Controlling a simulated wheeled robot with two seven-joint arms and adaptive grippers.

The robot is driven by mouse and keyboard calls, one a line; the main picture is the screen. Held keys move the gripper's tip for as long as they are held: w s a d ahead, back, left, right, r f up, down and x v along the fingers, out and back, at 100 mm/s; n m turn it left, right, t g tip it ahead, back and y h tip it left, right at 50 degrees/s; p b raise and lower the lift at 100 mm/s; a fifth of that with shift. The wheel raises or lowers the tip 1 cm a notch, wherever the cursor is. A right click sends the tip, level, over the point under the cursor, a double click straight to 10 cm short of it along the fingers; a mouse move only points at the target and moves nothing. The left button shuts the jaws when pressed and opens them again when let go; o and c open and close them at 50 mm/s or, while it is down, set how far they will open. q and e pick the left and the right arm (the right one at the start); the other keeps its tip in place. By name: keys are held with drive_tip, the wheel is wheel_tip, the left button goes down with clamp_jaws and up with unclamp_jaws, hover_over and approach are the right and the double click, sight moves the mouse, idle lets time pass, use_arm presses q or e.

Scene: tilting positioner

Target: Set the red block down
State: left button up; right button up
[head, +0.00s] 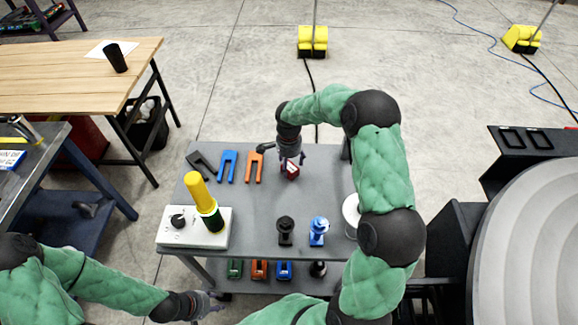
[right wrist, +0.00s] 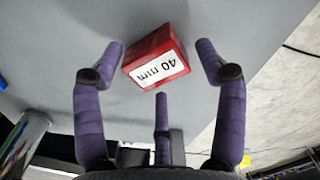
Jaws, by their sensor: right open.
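The red block (head: 292,172) is at the far side of the grey table (head: 262,205), right of the orange fork-shaped piece. In the right wrist view the red block (right wrist: 158,58) shows a white label reading "40 mm" and looks to rest on the grey surface, turned at an angle. My right gripper (head: 291,160) is over it. In the right wrist view its purple fingers (right wrist: 160,75) are spread around the block with gaps at the sides. My left gripper (head: 212,303) is low at the front left, off the table; its finger opening is too small to tell.
Grey, blue and orange fork-shaped pieces (head: 227,166) lie left of the block. A white box with a yellow-topped cylinder (head: 203,198) stands at the front left. A black piece (head: 285,230) and a blue piece (head: 319,231) stand near the front edge. The table's middle is clear.

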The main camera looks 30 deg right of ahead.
sight(289, 166)
wheel_tip(289, 166, up, 10)
drive_tip(key=p, duration=0.1)
idle(0.4)
